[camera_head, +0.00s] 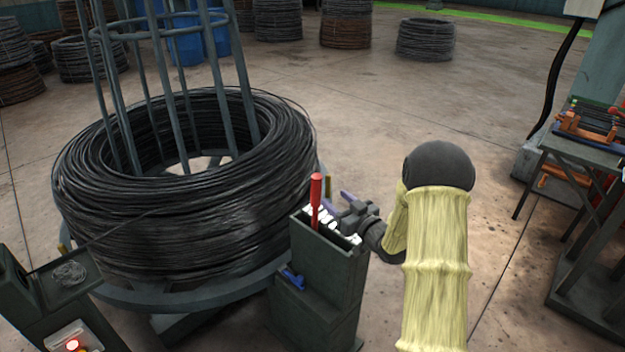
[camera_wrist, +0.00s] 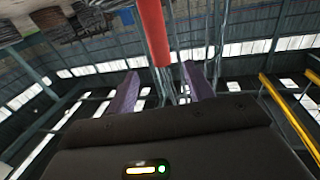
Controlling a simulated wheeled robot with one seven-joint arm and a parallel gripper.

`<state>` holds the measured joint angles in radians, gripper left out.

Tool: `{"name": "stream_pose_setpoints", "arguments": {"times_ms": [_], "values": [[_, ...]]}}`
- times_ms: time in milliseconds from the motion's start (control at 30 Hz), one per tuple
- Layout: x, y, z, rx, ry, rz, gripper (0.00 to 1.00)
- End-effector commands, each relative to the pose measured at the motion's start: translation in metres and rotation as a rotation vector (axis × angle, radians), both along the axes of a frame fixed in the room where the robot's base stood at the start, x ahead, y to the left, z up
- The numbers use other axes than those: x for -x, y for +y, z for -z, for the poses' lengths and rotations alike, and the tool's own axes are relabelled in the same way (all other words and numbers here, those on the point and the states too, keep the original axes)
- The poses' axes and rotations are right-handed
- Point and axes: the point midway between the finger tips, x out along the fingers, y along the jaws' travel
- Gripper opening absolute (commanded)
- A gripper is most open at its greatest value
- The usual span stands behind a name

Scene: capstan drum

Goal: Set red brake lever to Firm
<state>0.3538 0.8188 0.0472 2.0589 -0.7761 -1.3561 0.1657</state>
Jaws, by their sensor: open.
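The red brake lever (camera_head: 316,202) stands nearly upright out of the top of a dark green control box (camera_head: 320,277). White markings along the box top are partly hidden by my gripper, and I cannot read them. My gripper (camera_head: 335,203) is just right of the lever, over the box top, with its purple fingers apart. In the wrist view the red lever (camera_wrist: 153,32) shows beyond and between the two fingertips of my gripper (camera_wrist: 160,80). No contact between fingers and lever is visible.
A large coil of black wire (camera_head: 190,225) on a round stand fills the left, close to the box. A blue handle (camera_head: 292,279) sticks out of the box front. A tool table (camera_head: 590,150) stands at right. Open floor lies behind.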

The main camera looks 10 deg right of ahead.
Motion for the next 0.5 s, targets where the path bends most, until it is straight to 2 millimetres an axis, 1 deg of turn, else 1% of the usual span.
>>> {"name": "stream_pose_setpoints", "arguments": {"times_ms": [100,500], "values": [[-0.020,0.010,-0.001,0.001,-0.003,-0.003,0.52],[-0.083,0.039,-0.001,0.000,-0.002,-0.002,0.52]]}}
